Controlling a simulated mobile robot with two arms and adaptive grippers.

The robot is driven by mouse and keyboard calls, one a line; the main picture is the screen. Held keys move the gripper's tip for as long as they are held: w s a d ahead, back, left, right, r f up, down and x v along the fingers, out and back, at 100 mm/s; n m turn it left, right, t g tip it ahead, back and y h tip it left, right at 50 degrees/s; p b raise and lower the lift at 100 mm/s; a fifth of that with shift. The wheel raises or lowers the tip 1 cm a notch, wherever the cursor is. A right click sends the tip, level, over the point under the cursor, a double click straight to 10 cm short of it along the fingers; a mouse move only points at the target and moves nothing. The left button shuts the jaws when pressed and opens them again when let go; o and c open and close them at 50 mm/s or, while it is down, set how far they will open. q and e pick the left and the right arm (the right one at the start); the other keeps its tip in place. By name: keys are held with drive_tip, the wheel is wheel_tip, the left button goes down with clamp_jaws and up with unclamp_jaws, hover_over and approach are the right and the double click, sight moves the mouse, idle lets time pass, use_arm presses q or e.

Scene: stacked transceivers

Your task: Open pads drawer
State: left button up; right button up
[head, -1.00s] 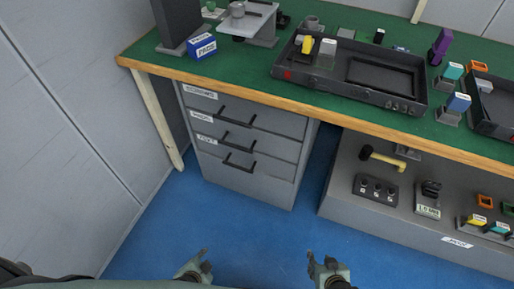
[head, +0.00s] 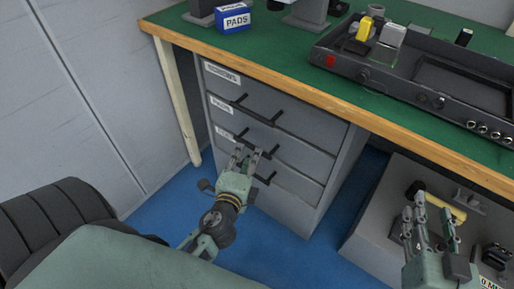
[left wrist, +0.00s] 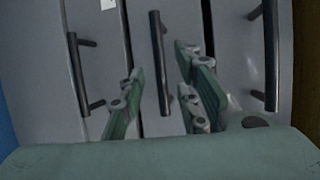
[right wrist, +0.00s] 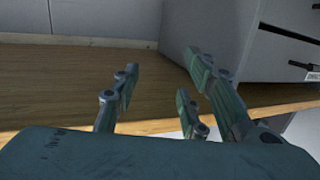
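The grey drawer unit (head: 305,163) under the bench has three labelled drawers, all shut. The middle drawer's label (head: 221,105) seems to read PADS, though it is small and blurred. My left gripper (head: 247,153) is at the unit's front, by the middle and lower handles. In the left wrist view, the middle dark bar handle (left wrist: 160,62) lies between my left gripper's open fingers (left wrist: 163,85). I cannot tell if they touch it. The other two handles, lower (left wrist: 78,72) and upper (left wrist: 270,55), lie on either side. My right gripper (head: 434,205) is open and empty at the right.
A green bench top (head: 270,45) with a wooden edge overhangs the drawers. On it stand a blue PADS box (head: 233,18) and a black tray (head: 408,82). A yellow-handled hammer (head: 440,205) lies on the low grey shelf behind my right gripper. Blue floor (head: 170,210) is clear left of the unit.

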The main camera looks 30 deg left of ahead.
sight(252, 146)
use_arm(q)
drive_tip(key=x, duration=0.5)
drive_tip(key=shift+w+a+f, duration=0.1)
drive_tip(key=shift+w+a, duration=0.05)
drive_tip(key=shift+w, duration=0.2)
drive_tip(key=shift+c, duration=0.3)
clamp_jaws()
